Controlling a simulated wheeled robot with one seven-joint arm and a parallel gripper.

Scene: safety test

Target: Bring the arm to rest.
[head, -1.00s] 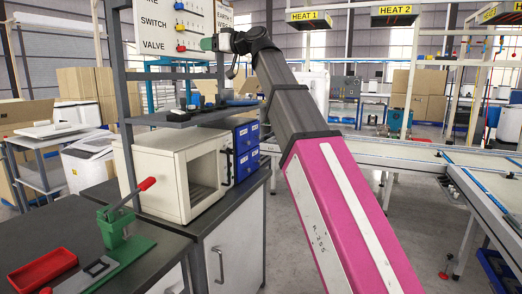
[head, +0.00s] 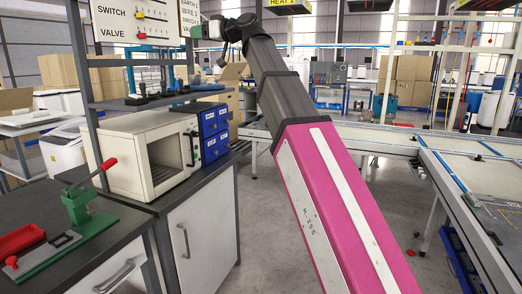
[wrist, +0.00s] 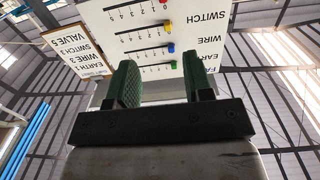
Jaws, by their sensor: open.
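My gripper (head: 203,30) is at the end of my raised arm, in the upper middle of the head view, in front of the shelf frame and just right of the labelled switch board (head: 138,18). In the wrist view my gripper (wrist: 161,72) shows two green fingers spread apart with nothing between them. Beyond the fingers, the white board (wrist: 160,40) with red, yellow, blue and green knobs appears upside down. I cannot tell the exact gap between the fingers and the board. My pink and dark grey arm runs up from the lower right of the head view.
A dark bench (head: 120,222) at left bears a cream cabinet (head: 122,168), blue drawers (head: 214,133), a green press with a red handle (head: 80,201) and a red tray (head: 20,239). A conveyor (head: 445,160) lies at right. Grey floor is open between them.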

